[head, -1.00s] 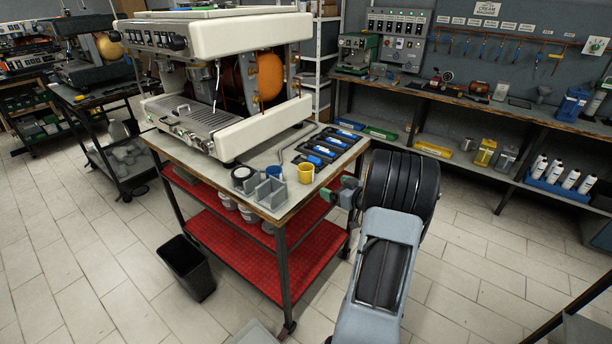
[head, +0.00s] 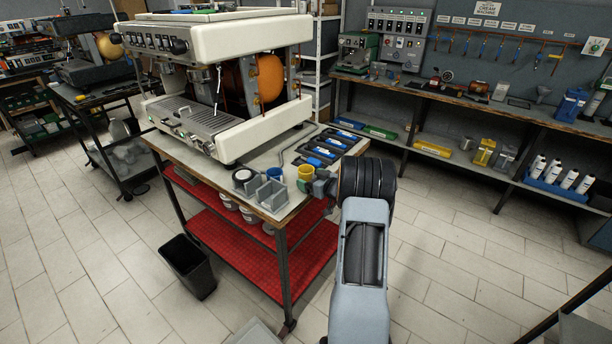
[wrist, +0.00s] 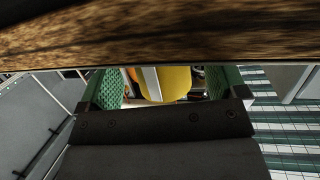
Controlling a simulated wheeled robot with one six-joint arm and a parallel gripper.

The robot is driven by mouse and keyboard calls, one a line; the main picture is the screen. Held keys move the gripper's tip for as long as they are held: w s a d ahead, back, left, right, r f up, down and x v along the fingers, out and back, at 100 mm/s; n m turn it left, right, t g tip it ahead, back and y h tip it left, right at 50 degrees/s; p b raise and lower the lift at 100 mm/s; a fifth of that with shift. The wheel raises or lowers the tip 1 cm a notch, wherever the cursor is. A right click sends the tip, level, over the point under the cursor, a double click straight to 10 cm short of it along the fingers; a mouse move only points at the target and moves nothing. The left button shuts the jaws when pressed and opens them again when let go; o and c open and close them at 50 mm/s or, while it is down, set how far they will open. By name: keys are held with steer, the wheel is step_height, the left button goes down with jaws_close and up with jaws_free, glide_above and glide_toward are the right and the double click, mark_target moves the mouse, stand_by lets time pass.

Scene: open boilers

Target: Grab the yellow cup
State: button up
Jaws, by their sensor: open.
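The yellow cup (head: 305,172) stands upright near the front right corner of the work table, beside a blue cup (head: 275,172). My gripper (head: 320,186) is at the table's corner, just right of and in front of the yellow cup. In the wrist view, yellow (wrist: 178,83) shows between the two green finger pads, which are apart. My gripper (wrist: 163,86) is open with nothing held. I cannot tell whether either finger touches the cup; its lower part is partly hidden in the head view.
The wooden edge of the work table (wrist: 160,40) crosses the top of the wrist view, very close. A grey divided holder (head: 264,197) stands left of the cup. Blue-handled tools (head: 320,152) lie behind it. A large espresso machine (head: 210,125) fills the table's back left.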

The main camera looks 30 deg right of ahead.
steer(key=shift+w+a+f, duration=0.1)
steer(key=shift+w+f, duration=0.1)
steer(key=shift+w, duration=0.5)
steer(key=c, duration=1)
